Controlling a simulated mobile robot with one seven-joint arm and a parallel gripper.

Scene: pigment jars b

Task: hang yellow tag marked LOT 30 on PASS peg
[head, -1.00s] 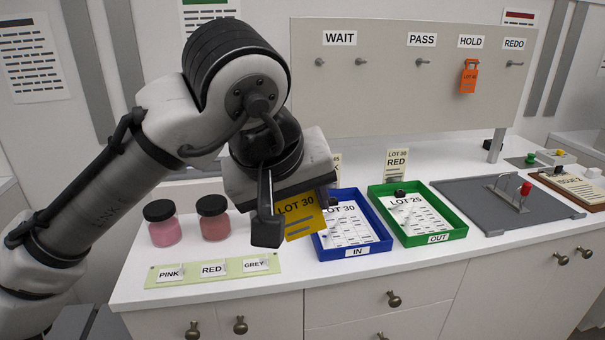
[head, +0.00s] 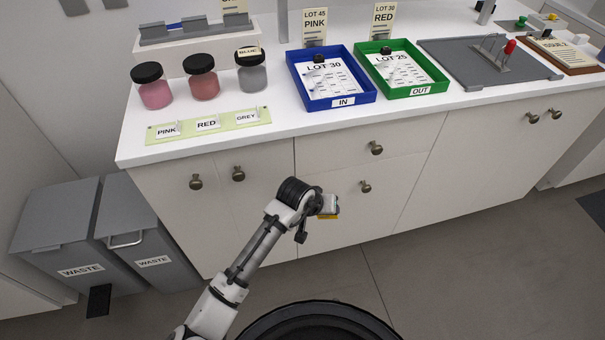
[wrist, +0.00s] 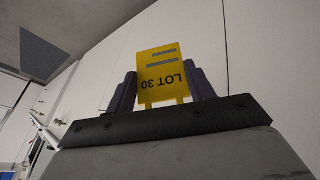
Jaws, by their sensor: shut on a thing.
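My gripper (head: 329,204) is low in front of the white cabinet's drawers, below the countertop edge. It is shut on the yellow tag (wrist: 162,70), which shows upside-down LOT 30 print between the two dark fingers in the wrist view. In the head view only a small yellow strip of the tag (head: 328,217) shows below the gripper. The PASS peg and its board are outside both current views.
On the counter stand pink, red and grey jars (head: 202,78), a blue IN tray (head: 342,104) and a green OUT tray (head: 420,90). Two WASTE bins (head: 140,240) stand on the floor at left.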

